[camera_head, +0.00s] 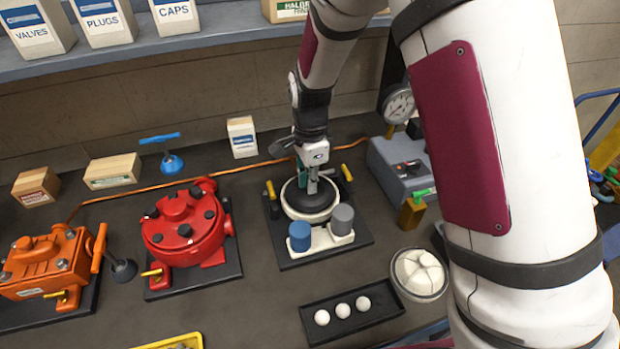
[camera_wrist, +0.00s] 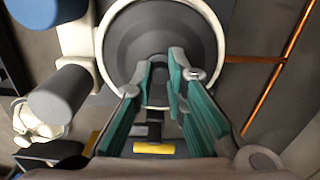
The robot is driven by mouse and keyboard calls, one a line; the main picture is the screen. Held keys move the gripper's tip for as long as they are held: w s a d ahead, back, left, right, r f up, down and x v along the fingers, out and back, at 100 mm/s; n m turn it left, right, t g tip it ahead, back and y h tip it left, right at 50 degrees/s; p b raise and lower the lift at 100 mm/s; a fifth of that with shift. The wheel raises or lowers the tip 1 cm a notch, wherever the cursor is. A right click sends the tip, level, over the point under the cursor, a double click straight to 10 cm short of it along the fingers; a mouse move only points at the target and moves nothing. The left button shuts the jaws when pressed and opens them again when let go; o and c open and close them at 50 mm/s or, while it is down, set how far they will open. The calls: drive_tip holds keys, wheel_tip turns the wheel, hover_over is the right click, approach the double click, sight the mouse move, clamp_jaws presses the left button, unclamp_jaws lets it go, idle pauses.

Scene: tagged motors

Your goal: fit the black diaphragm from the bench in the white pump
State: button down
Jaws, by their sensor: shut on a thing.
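The white pump (camera_head: 289,207) stands on a black base plate in the middle of the bench, its round body open at the top. The black diaphragm (camera_head: 318,204) shows as a dark disc inside the pump's white rim. My gripper (camera_head: 313,187) points down over it, shut on its middle. In the wrist view, the gripper's green-padded fingertips (camera_wrist: 161,70) meet at the centre of the diaphragm (camera_wrist: 130,42), and the white pump rim (camera_wrist: 220,50) surrounds it. The fingers hide part of the disc. I cannot tell whether the disc is fully seated.
Blue (camera_head: 300,236) and grey (camera_head: 342,219) cylinders stand at the pump's front. A red pump (camera_head: 184,225) and an orange pump (camera_head: 45,262) are to the left. A white ribbed cover (camera_head: 418,271) and a black tray (camera_head: 382,311) with three white balls lie nearer. A gauge (camera_head: 398,104) stands behind right.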

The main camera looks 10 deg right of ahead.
drive_tip(key=shift+f, duration=0.7)
drive_tip(key=c, duration=1.5)
unclamp_jaws()
drive_tip(key=shift+c, duration=0.2)
drive_tip(key=shift+r+p, duration=1)
drive_tip(key=shift+r, duration=2)
wheel_tip(320, 180, up, 12)
